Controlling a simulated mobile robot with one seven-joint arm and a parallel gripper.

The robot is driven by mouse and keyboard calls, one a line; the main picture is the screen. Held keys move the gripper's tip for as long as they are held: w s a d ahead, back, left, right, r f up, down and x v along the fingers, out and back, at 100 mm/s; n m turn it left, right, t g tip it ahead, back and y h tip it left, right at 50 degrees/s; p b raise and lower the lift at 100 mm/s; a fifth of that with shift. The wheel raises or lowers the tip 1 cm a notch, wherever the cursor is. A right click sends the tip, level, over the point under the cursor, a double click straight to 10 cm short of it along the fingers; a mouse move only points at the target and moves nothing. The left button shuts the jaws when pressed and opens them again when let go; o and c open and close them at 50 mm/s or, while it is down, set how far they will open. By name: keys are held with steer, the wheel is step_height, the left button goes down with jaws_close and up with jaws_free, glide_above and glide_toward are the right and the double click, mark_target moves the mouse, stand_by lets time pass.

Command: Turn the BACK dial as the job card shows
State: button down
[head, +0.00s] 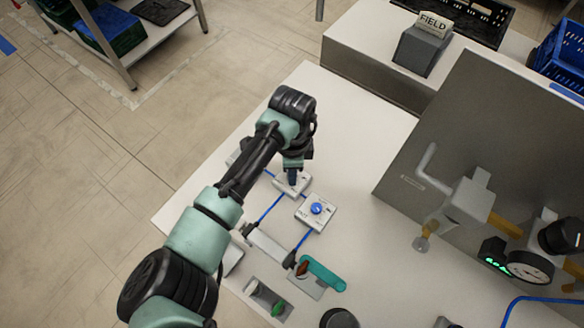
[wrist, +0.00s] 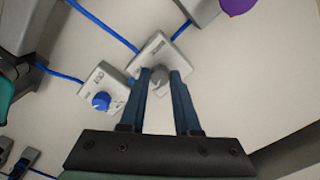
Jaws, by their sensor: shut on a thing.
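A small white box (head: 280,190) stands on the pale bench under my gripper (head: 292,177). In the wrist view this box (wrist: 153,48) carries a grey dial (wrist: 160,78), and my gripper (wrist: 161,80) is shut on that dial, one blue finger on each side. The label on the box is too small to read, and the fingers hide part of the dial. A second white box (head: 306,222) with a blue dial (head: 317,208) stands beside it; its blue dial also shows in the wrist view (wrist: 101,101). I make out no job card.
Blue cables (head: 270,208) run along the bench between the boxes. Nearer stand a teal handle (head: 322,272) and a panel with a green knob (head: 278,309). A grey upright panel (head: 440,150), a gauge (head: 530,267) and a FIELD sign (head: 436,24) are to the right.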

stand_by(0.3)
steer(key=c, duration=0.6)
jaws_free()
step_height(320, 180, up, 13)
steer(key=shift+b, duration=0.65)
